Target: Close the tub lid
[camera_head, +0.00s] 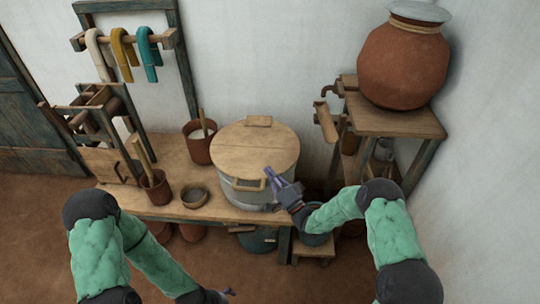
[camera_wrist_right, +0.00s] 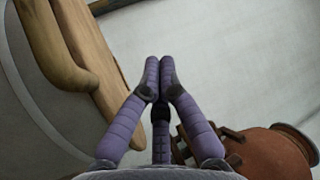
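The tub (camera_head: 238,194) is a grey round vessel on the wooden bench. Its round wooden lid (camera_head: 255,150) lies across the top, with a small wooden block at its far edge; I see no clear gap under it. A wooden handle (camera_head: 246,186) sits at the tub's front. My right gripper (camera_head: 272,176) is at the lid's front right edge, its purple fingers together and empty. In the right wrist view the fingertips (camera_wrist_right: 160,70) meet beside the lid's edge (camera_wrist_right: 98,50) and the handle (camera_wrist_right: 55,45). My left gripper (camera_head: 226,294) is low at the bottom edge, its fingers unclear.
A brown pot (camera_head: 200,142) with a stick, a cup (camera_head: 157,188) with a tool and a bowl (camera_head: 194,198) stand left of the tub. A clay jar (camera_head: 402,65) stands on a side table (camera_head: 395,122) at right. Yarn hanks (camera_head: 122,48) hang at back left.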

